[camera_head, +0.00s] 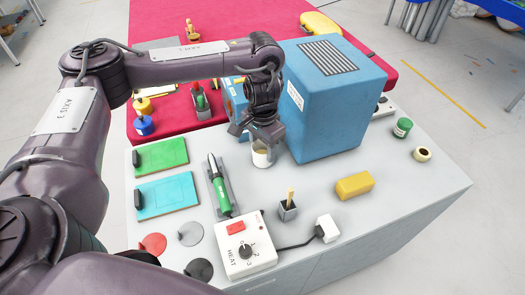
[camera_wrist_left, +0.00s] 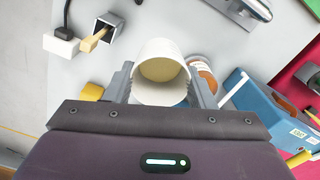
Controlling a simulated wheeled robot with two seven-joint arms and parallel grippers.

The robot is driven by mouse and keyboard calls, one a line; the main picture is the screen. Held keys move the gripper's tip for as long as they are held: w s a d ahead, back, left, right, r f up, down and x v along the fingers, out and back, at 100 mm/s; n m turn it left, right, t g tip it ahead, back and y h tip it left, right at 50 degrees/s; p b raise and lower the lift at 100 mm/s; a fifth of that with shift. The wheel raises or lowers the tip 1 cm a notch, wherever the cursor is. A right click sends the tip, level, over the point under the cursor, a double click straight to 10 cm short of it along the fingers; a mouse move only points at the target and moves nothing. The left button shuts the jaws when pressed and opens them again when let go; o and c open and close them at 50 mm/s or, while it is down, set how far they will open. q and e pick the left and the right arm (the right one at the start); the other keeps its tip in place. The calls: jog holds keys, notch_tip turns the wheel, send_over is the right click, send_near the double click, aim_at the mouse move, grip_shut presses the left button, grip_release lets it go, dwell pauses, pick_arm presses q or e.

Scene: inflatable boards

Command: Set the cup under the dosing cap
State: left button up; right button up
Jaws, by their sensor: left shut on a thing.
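A white cup (camera_head: 260,158) with a yellowish-beige inside is between the fingers of my left gripper (camera_head: 262,135), beside the big blue box. The left wrist view shows the cup (camera_wrist_left: 160,80) large, mouth toward the camera, with a finger on either side. My left gripper is shut on it. I cannot tell whether its base touches the bench. A brown-and-white round part (camera_wrist_left: 203,78) shows right beside the cup in the left wrist view, partly hidden by a finger. I cannot tell whether it is the dosing cap. My right gripper is not in view.
The big blue box (camera_head: 335,105) stands close right of the gripper. A smaller blue container (camera_head: 236,97) is behind it. A green-handled tool (camera_head: 220,190), a heat control box (camera_head: 245,245), a grey holder (camera_head: 288,210) and a yellow block (camera_head: 354,186) stand on the grey bench (camera_head: 400,205).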

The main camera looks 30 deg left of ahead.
pick_arm(q)
jog(key=shift+r, duration=0.95)
jog(key=shift+d, duration=0.2)
jog(key=s+d+n+b, duration=0.3)
jog(key=s+d+b, duration=0.1)
jog(key=b, duration=0.3)
jog(key=shift+d+f+n, duration=0.3)
jog(key=shift+d+n, duration=0.1)
jog(key=shift+d, duration=0.25)
